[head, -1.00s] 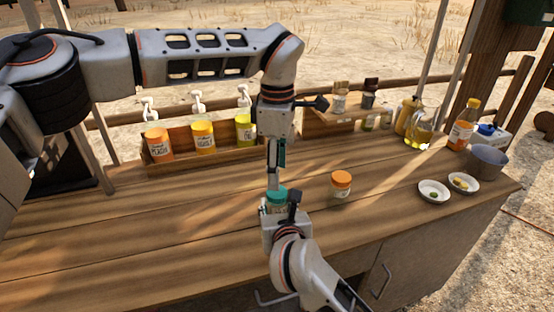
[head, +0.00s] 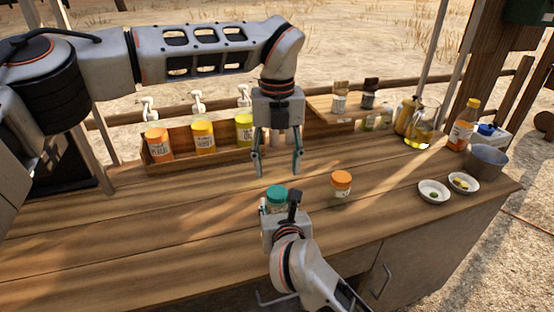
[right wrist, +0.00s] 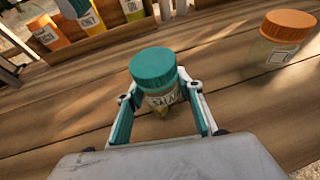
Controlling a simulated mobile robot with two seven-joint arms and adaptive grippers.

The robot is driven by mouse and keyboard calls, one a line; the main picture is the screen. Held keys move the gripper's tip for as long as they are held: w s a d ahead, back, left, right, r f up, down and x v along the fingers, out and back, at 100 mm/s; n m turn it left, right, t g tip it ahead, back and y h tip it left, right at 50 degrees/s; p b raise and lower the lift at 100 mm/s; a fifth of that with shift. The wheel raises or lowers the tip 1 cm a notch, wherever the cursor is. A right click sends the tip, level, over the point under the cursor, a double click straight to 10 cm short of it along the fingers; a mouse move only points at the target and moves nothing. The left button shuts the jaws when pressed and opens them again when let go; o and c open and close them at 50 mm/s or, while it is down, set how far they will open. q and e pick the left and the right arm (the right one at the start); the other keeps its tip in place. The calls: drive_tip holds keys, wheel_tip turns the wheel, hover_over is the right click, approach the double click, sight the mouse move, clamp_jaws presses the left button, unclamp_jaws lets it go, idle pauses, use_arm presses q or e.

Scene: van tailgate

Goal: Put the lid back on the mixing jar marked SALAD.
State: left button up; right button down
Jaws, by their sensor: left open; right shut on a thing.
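A jar with a teal lid (head: 277,193) stands on the wooden counter in the middle of the head view. In the right wrist view the teal lid (right wrist: 153,68) sits on top of the jar (right wrist: 162,98), whose label is partly readable. Whether the lid is fully seated I cannot tell. My right gripper (right wrist: 160,105) is shut on the jar, its fingers on either side of the body below the lid. My left gripper (head: 277,172) is open and empty, pointing down above and behind the jar.
A jar with an orange lid (head: 341,185) stands to the right. A wooden rack (head: 180,170) with several labelled bottles is behind on the left. Two small white bowls (head: 433,191) (head: 464,183), a grey pot (head: 487,161) and bottles stand at the right. The left counter is clear.

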sight(277, 191)
use_arm(q)
drive_tip(key=n, duration=0.7)
drive_tip(key=shift+r, duration=0.2)
drive_tip(key=n, duration=0.4)
drive_tip(key=shift+r, duration=0.1)
drive_tip(key=n, duration=0.5)
drive_tip(key=shift+r, duration=0.15)
drive_tip(key=shift+f, duration=4)
drive_tip(key=c, duration=1.2)
drive_tip(key=shift+o, duration=0.2)
